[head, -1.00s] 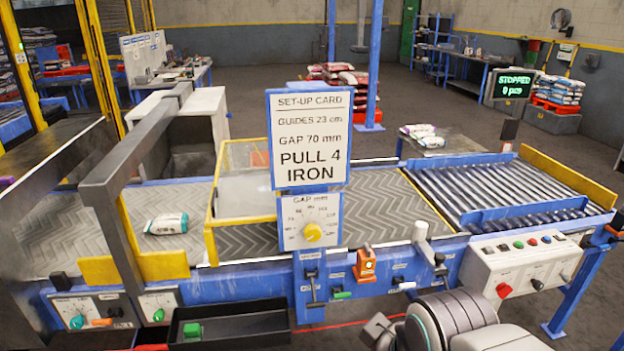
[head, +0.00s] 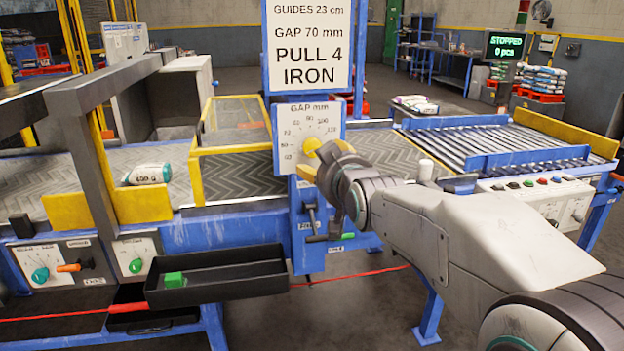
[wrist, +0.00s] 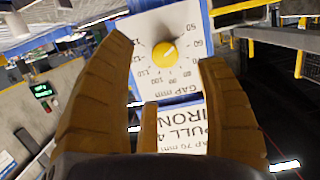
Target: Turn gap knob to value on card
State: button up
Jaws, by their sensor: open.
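The yellow gap knob (head: 311,146) sits on a white dial plate (head: 290,125) marked "GAP mm". In the wrist view the knob (wrist: 165,53) appears upside down, with numbers around it; its small dark pointer mark seems to face the 50–60 side, but I cannot read it exactly. The set-up card (head: 308,50) above the dial reads gap 70 mm; it also shows in the wrist view (wrist: 183,128). My gripper (head: 322,163) is at the dial, partly covering its lower right. In the wrist view my gripper (wrist: 166,52) is open, its brown fingers on either side of the knob, apparently not touching it.
A lever (head: 312,222) hangs below the dial. A sack (head: 147,174) lies on the belt. A control box (head: 545,195) is at right.

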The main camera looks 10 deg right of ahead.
aim_at(314, 149)
jog(key=shift+w+a+f+t+b, duration=0.1)
jog(key=shift+w+t+b, duration=0.45)
jog(key=shift+w, duration=1.35)
jog(key=shift+w+d+r+t+b, duration=0.1)
jog(key=shift+w+t+b, duration=0.4)
jog(key=shift+w, duration=1.35)
jog(key=shift+w+a+f+t+b, duration=0.1)
jog(key=shift+w+t+b, duration=0.15)
jog(key=shift+w+b, duration=1.1)
jog(key=shift+w+p, duration=0.55)
jog(key=c, duration=1.2)
